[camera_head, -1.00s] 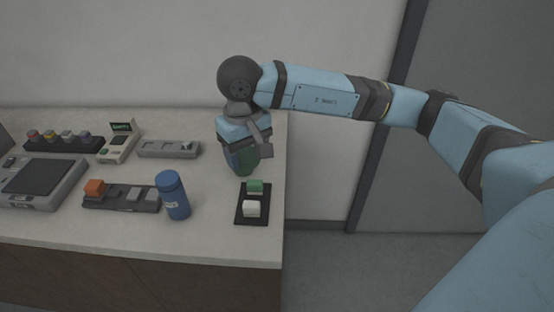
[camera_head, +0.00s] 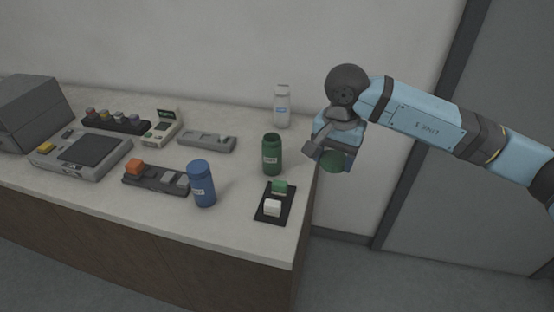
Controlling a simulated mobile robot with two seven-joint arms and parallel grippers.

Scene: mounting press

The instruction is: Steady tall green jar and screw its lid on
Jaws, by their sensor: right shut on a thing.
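My left gripper is not in view.
A blue jar (camera_head: 202,185) stands left of the green jar, and a white bottle (camera_head: 282,106) behind it. In front is a black tray (camera_head: 265,214) with a green and a white block. Several devices fill the counter's left side.

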